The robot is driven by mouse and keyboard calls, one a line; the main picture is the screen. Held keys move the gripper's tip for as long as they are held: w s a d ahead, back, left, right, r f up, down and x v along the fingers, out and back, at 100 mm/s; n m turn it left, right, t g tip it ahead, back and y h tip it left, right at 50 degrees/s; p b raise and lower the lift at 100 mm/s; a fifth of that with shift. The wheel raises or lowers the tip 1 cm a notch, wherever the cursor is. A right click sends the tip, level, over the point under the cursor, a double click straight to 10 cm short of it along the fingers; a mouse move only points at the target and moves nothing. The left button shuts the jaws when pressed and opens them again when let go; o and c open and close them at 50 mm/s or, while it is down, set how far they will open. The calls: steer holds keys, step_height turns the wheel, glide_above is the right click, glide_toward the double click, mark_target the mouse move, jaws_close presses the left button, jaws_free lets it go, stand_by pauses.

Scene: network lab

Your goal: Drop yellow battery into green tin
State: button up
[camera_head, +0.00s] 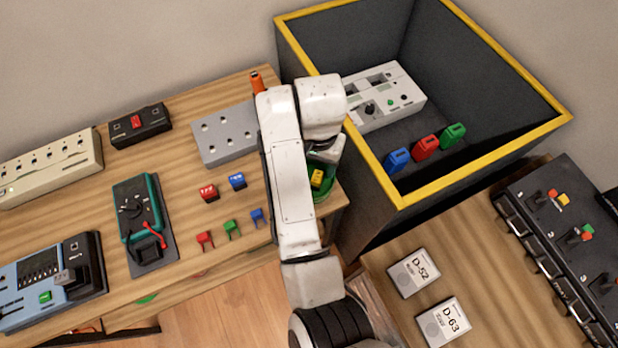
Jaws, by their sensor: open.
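The green tin (323,193) stands at the right end of the left wooden table, partly hidden by my arm. The yellow battery (317,178) shows inside the tin's rim, beside my arm. My gripper (328,150) is just above the tin and mostly hidden behind my wrist. It is open; its fingertips are hard to make out. I cannot see whether it touches the battery.
A large dark bin with a yellow rim (487,175) stands right of the tin. On the left table are a grey socket block (225,134), a multimeter (141,218) and small coloured clips (231,229). An orange object (257,82) stands at the back edge.

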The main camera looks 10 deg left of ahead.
step_height(320, 180, up, 5)
steer(key=shift+r, duration=0.1)
stand_by(0.7)
